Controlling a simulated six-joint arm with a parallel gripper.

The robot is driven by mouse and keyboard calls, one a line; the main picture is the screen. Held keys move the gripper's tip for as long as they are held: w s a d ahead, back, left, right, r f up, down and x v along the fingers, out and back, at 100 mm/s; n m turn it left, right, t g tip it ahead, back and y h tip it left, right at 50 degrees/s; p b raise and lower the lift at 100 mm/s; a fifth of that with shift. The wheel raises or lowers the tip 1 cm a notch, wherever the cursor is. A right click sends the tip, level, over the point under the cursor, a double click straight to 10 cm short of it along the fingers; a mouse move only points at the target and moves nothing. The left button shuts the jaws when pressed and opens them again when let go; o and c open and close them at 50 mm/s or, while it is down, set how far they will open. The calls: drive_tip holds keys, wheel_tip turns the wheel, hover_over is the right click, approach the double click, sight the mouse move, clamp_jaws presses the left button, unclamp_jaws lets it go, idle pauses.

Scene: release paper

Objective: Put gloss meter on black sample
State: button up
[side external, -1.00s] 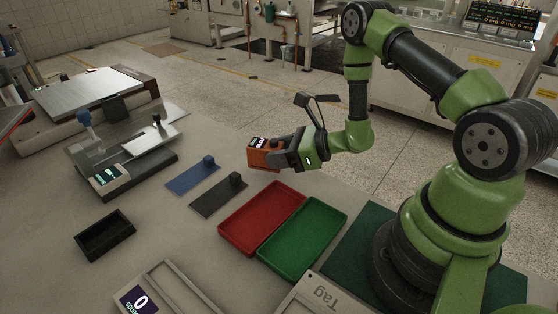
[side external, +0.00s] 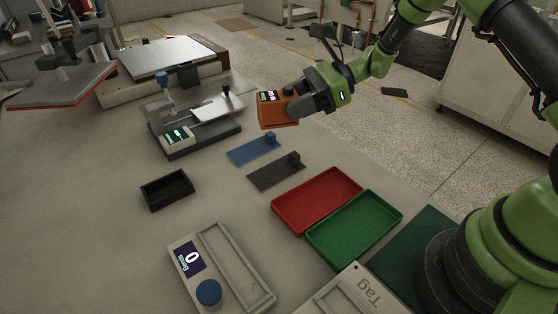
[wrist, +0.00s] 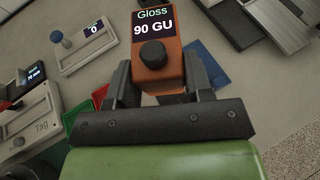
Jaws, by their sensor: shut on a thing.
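The gloss meter is an orange block (side external: 276,114) with a dark display and a black knob. My gripper (side external: 298,103) is shut on it and holds it in the air, beyond the blue sample. In the wrist view the meter (wrist: 162,70) sits between both fingers, and its display reads "Gloss 90 GU". The black sample (side external: 272,177) is a flat dark plate with a small knob, lying on the table in front of the blue sample (side external: 250,151). Part of the blue sample (wrist: 212,70) shows beside the finger in the wrist view. I cannot make out the black sample there.
A red tray (side external: 275,208) and a green tray (side external: 312,238) lie nearest the black sample. A black box (side external: 167,203) sits to the left. A device with a "0" display (side external: 190,258) is in front. A flat instrument (side external: 205,138) stands behind left.

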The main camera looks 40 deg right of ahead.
sight(281, 169)
drive_tip(key=a+n+g, duration=0.1)
drive_tip(key=a+n+g+y, duration=0.1)
drive_tip(key=n+g, duration=0.1)
drive_tip(key=shift+w+a+f, duration=0.1)
drive_tip(key=shift+w+f, duration=0.05)
drive_tip(key=shift+f, duration=0.2)
drive_tip(key=shift+a+f+n+g, duration=0.2)
drive_tip(key=shift+n+g, duration=0.25)
drive_tip(key=shift+g, duration=0.15)
drive_tip(key=shift+a+f+n+g, duration=0.2)
drive_tip(key=shift+n+g, duration=0.25)
drive_tip(key=shift+g, duration=0.15)
wheel_tip(281, 169, down, 10)
drive_tip(key=shift+f, duration=0.1)
drive_tip(key=shift+f, duration=0.1)
drive_tip(key=o, duration=1.2)
